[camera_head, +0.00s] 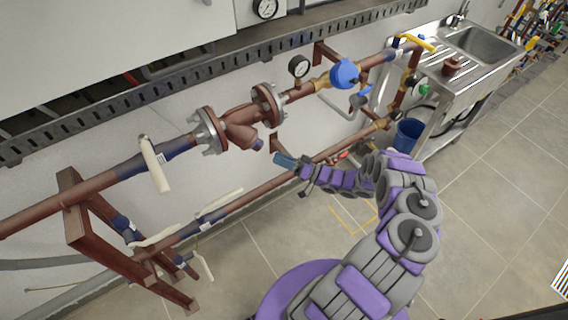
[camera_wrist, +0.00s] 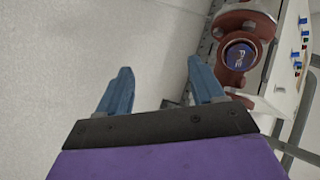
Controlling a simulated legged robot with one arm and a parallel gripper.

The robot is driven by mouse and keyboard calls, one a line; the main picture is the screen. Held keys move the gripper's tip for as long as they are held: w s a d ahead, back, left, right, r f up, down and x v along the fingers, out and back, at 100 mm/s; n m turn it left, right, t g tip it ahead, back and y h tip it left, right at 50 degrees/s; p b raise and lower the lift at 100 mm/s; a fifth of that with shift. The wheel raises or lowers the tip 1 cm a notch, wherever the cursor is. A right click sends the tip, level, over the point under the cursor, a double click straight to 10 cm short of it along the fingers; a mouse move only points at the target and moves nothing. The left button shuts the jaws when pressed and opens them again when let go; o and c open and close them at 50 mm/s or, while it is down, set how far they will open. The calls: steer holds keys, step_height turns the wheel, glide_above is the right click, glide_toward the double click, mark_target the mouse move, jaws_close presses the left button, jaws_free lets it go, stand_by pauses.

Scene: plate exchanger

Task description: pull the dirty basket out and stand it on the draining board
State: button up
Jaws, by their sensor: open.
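The red-brown Y-shaped strainer (camera_head: 240,125) sits in the upper pipe between two bolted flanges. Its slanting branch points down toward my gripper. In the wrist view the branch's round mouth (camera_wrist: 241,29) surrounds a dark blue, lettered disc (camera_wrist: 240,57); I cannot tell whether this is the dirty basket's end. No other part of a basket shows. My gripper (camera_wrist: 160,90) is open and empty, with pale wall between its blue fingers. The branch end lies ahead of the right finger, apart from it. In the head view my gripper (camera_head: 284,160) is just below and right of the branch. The draining board (camera_head: 432,64) is at upper right.
A brown flanged piece (camera_head: 452,65) stands on the draining board beside the sink basin (camera_head: 482,42). A blue bucket (camera_head: 408,134) is below. The lower pipe (camera_head: 340,148) runs close by my gripper. A gauge (camera_head: 299,67) and blue valve (camera_head: 344,74) are above. The tiled floor is mostly clear.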

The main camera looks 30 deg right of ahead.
mark_target(261, 148)
steer(key=s+r+t+y, duration=0.2)
steer(key=s+r+y, duration=0.2)
steer(key=s+y, duration=0.2)
steer(key=shift+n+g, duration=0.4)
steer(key=shift+n, duration=0.1)
steer(key=p+x, duration=0.2)
steer(key=x, duration=0.2)
steer(key=p+x, duration=0.1)
steer(key=x, duration=0.3)
steer(key=s+a+p+x, duration=0.1)
steer(key=p+x, duration=0.1)
steer(key=x, duration=0.2)
steer(key=shift+w+a+r+p, duration=0.1)
steer(key=shift+w+r+p, duration=0.05)
steer(key=shift+p, duration=0.2)
steer(key=shift+d, duration=0.4)
steer(key=shift+c, duration=0.8)
steer(key=c, duration=0.9)
